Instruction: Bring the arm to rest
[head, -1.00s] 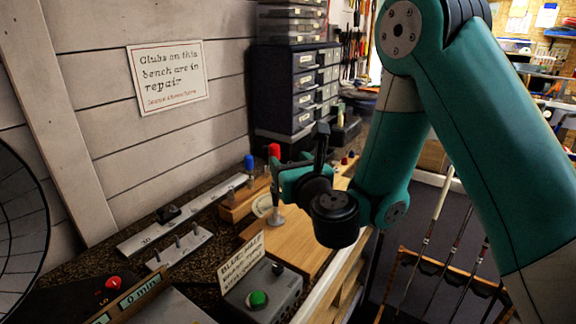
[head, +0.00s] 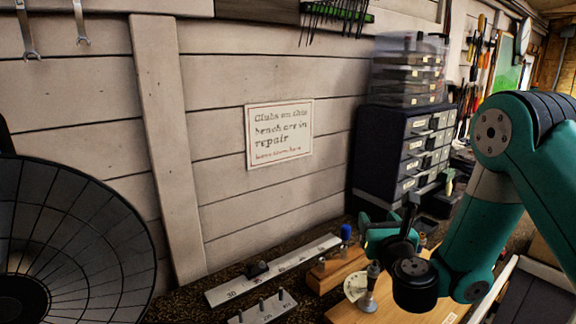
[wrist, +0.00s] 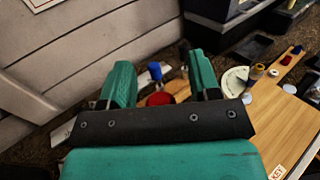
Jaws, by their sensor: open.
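My gripper (head: 384,228) hangs over the bench at the lower right of the head view, on my teal arm. In the wrist view its two teal fingers (wrist: 160,78) stand wide apart with nothing held between them. A red-topped piece (wrist: 160,99) shows beyond the gap, partly hidden by the gripper's dark bar. In the head view a silver stem with a round foot (head: 369,291) stands just below my gripper, its top hidden. I cannot tell how far apart they are.
A blue knob (head: 346,232) stands by a wooden block (head: 338,270). A metal rule (head: 268,272) and a pegged plate (head: 262,310) lie left. Dark drawers (head: 405,150) stand behind, a sign (head: 279,134) hangs on the wall, and a wooden board (head: 405,310) lies below.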

